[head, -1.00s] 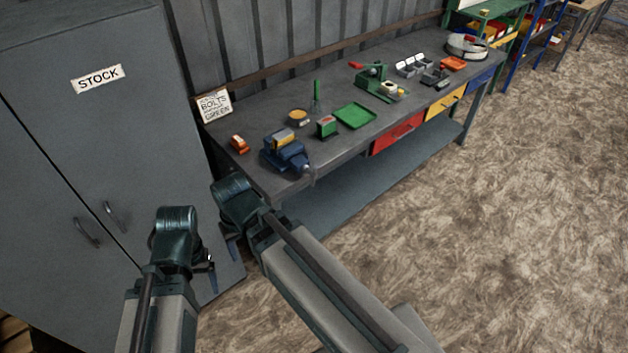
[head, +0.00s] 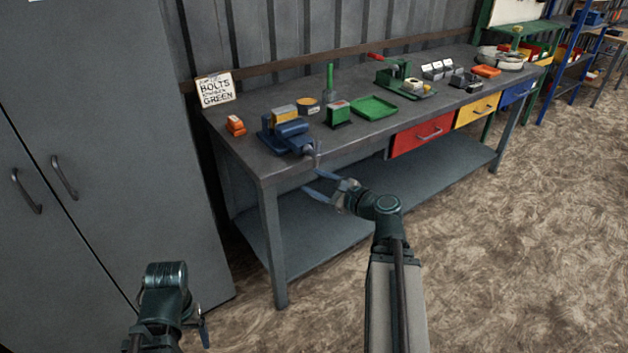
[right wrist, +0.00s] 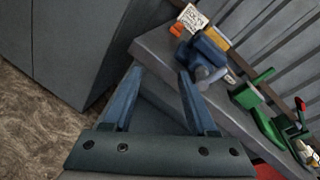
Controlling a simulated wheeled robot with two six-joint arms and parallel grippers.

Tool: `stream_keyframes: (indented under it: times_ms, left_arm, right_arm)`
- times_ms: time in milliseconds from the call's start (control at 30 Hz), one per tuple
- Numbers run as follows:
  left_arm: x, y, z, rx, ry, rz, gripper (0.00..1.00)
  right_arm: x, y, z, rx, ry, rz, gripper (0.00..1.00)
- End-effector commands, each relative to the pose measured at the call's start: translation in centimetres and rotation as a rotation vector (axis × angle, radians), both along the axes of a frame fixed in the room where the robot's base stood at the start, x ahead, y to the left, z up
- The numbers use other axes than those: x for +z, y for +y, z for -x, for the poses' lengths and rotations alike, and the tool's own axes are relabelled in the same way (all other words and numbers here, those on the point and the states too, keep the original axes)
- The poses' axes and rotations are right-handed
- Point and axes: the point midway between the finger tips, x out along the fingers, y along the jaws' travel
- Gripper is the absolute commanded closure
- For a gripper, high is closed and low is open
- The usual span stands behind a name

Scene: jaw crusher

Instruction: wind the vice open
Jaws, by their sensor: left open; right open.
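A blue vice (head: 290,136) stands at the front edge of the grey bench, near its left end. Its screw end and handle (head: 316,153) stick out past the front edge. In the right wrist view the vice (right wrist: 206,50) is ahead of the fingers, with its grey handle end (right wrist: 210,77) facing me. My right gripper (head: 318,187) is open and empty, just in front of and below the vice handle, apart from it. It shows in the right wrist view (right wrist: 157,82) with its fingers spread. My left gripper (head: 205,330) is low at the left, far from the bench; its fingers are mostly hidden.
A grey cabinet (head: 90,150) stands at the left. The floor right of the bench is clear.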

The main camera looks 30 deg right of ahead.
Motion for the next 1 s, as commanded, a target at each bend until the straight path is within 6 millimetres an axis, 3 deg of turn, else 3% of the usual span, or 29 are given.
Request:
stream_keyframes:
  times_ms: [33,100,300,567,1000]
  left_arm:
    - [-2.5,0.0,-0.1,0.0,-0.002,0.001,0.2]
    - [-3.6,0.0,-0.1,-0.001,-0.004,0.001,0.2]
    - [-4.9,-0.1,-0.2,-0.002,-0.007,0.003,0.2]
    - [-4.7,-0.1,-0.2,-0.002,-0.007,0.003,0.2]
    - [-4.7,-0.1,-0.2,-0.002,-0.007,0.003,0.2]
  right_arm:
    - [-1.6,-2.3,0.6,-0.063,-0.024,-0.07,0.42]
    - [-1.6,-4.6,1.2,-0.128,-0.055,-0.157,0.42]
    - [-1.4,-8.1,2.4,-0.222,-0.107,-0.289,0.42]
    - [-1.1,-8.4,1.9,-0.229,-0.112,-0.304,0.42]
    - [-1.1,-7.8,-6.3,-0.225,-0.11,-0.301,0.42]
